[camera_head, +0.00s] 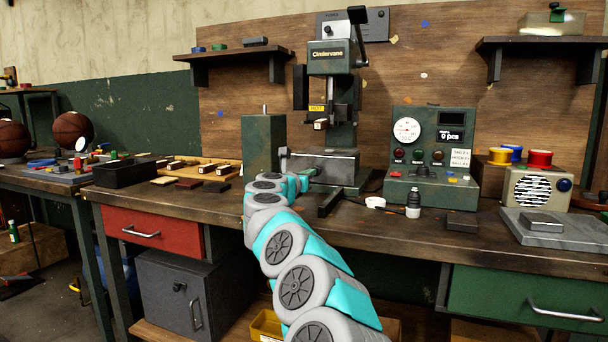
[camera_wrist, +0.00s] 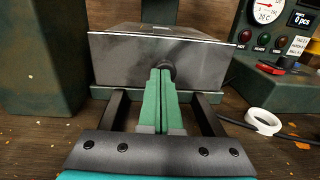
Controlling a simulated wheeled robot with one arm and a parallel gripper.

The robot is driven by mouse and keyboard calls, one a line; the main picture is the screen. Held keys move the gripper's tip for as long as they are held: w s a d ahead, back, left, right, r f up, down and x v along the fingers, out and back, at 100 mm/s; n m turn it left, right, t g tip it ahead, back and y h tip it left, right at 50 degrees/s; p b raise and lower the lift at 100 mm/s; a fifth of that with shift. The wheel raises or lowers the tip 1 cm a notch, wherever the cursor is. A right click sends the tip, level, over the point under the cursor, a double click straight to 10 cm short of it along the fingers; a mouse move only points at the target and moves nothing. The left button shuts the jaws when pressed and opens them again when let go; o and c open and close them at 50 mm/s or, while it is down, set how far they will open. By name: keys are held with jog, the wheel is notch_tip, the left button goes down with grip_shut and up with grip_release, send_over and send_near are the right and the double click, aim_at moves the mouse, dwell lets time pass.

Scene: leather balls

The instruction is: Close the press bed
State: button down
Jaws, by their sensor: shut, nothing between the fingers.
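The press (camera_head: 330,58) stands on the workbench against the wooden back board, with a dark green head and a lever on top. Its bed is a grey metal block (camera_head: 322,162) low down under the head. In the head view my arm partly hides the press's lower left.
A green control box (camera_head: 428,150) with a gauge stands right of the press. A white ring (camera_wrist: 263,121) and a cable lie on the bench at right. A green block (camera_head: 263,147) stands left of the press. A black tray (camera_head: 124,173) is farther left.

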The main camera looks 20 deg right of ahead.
jog(key=shift+w+d, duration=0.3)
jog(key=shift+w, duration=0.15)
jog(key=shift+r, duration=0.35)
